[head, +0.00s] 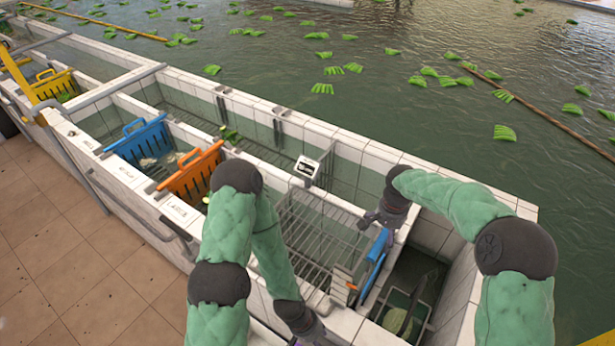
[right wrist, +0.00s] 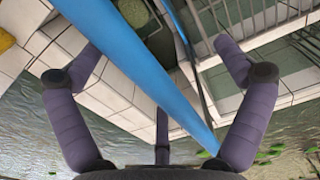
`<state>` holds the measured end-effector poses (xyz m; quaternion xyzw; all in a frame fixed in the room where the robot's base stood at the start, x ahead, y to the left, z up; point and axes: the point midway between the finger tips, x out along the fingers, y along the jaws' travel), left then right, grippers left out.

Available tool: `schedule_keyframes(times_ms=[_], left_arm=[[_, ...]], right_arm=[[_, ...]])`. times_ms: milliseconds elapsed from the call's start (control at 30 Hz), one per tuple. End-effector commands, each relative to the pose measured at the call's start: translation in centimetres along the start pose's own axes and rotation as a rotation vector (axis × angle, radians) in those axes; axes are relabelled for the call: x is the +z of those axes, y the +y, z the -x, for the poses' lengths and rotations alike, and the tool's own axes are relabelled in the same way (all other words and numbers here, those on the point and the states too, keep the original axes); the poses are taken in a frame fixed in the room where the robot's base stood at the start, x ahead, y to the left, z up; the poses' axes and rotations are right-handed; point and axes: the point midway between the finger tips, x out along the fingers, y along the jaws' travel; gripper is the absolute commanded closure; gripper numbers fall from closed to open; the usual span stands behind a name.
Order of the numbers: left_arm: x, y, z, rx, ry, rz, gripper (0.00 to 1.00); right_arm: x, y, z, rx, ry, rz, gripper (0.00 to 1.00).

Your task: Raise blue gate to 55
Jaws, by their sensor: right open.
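The blue gate (head: 374,262) stands upright across the tiled channel, right of centre in the head view. My right gripper (head: 384,216) is just above and behind its far end. In the right wrist view, a long blue bar (right wrist: 150,70), which looks like the gate's edge, runs diagonally between the spread fingers of my right gripper (right wrist: 163,65). The jaws are open and I see no grip on the bar. My left gripper (head: 306,332) is at the bottom edge of the head view, near the gate's near side; its fingers are mostly hidden. No number 55 is readable.
A metal rack (head: 305,240) lies in the basin left of the gate. A dark pit (head: 412,285) holding a net-like tool is to its right. A small white sign (head: 307,167) stands on the tiled wall.

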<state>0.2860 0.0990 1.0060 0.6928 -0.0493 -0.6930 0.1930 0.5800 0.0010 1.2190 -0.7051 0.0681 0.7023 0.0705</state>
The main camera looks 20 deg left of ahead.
Motion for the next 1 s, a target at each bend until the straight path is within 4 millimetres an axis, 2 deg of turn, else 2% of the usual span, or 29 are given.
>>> schedule_keyframes(times_ms=[367, 1000], left_arm=[[0.0, 0.1, 0.2, 0.000, 0.000, 0.000, 0.60], [0.1, 1.0, 2.8, 0.000, 0.000, 0.000, 0.60]], right_arm=[[0.0, 0.1, 0.4, 0.002, -0.002, 0.000, 0.00], [0.0, 0.1, 5.9, 0.003, -0.002, 0.001, 0.00]])
